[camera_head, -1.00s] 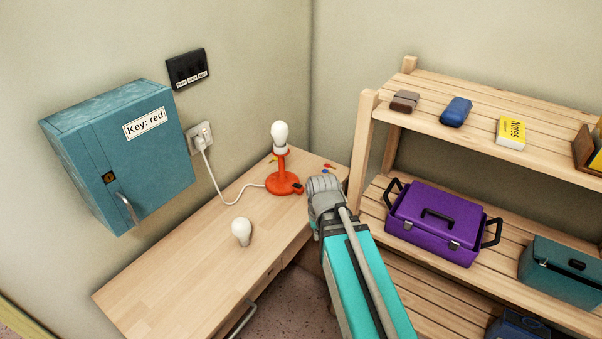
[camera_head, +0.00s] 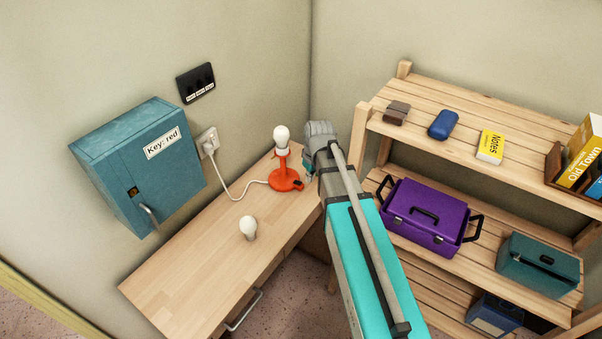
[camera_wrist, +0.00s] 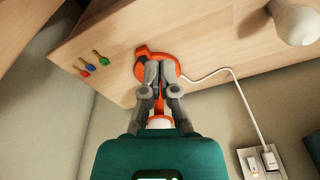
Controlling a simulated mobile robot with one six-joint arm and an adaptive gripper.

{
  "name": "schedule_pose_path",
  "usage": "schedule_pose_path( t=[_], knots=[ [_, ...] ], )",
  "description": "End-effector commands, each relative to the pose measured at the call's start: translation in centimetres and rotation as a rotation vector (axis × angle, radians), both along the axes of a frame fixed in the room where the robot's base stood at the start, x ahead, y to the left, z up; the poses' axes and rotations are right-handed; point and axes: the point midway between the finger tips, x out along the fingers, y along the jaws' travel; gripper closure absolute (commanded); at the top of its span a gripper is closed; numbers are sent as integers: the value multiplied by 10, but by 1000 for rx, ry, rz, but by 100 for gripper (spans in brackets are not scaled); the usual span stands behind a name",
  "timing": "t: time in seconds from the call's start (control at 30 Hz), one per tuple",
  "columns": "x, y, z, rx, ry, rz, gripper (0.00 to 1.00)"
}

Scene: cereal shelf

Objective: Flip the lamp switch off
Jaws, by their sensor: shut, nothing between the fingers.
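The orange lamp (camera_head: 285,181) stands upright on the wooden desk, with a white bulb (camera_head: 282,139) in its socket. A small dark switch (camera_head: 297,183) is on the right side of its base. I cannot tell the switch position or whether the bulb glows. In the wrist view, the lamp's base (camera_wrist: 141,70) lies just beyond my gripper (camera_wrist: 159,66); its stem and bulb are mostly hidden behind the fingers and the gripper body. The fingers are shut and empty, pointing over the base. I cannot tell whether they touch it. In the head view, my arm hides the fingertips.
A loose bulb (camera_head: 248,229) sits on the desk (camera_head: 190,270). Coloured keys (camera_wrist: 92,63) lie near the lamp. A white cord runs to the wall socket (camera_head: 208,142). A teal key cabinet (camera_head: 140,165) hangs left; a wooden shelf (camera_head: 365,120) with boxes stands right.

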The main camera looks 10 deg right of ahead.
Motion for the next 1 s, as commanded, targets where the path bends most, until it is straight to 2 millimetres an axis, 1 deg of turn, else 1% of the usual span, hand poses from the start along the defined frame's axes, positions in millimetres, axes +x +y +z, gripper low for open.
schedule_pose_path(
  t=[0.03, 0.1, 0.2, 0.3, 0.4, 0.5, 0.6, 1.0],
  knots=[
    [21, -1, 5, 4, -10, 45, 100],
    [39, -2, 7, 11, -26, 115, 100],
    [62, -3, 8, 16, -48, 206, 100],
    [80, -4, 9, 21, -66, 279, 100],
    [93, -4, 9, 22, -81, 333, 100],
    [99, -4, 10, 24, -90, 366, 100],
    [102, -5, 10, 25, -94, 381, 100],
    [102, -5, 9, 24, -95, 383, 100]
  ],
)
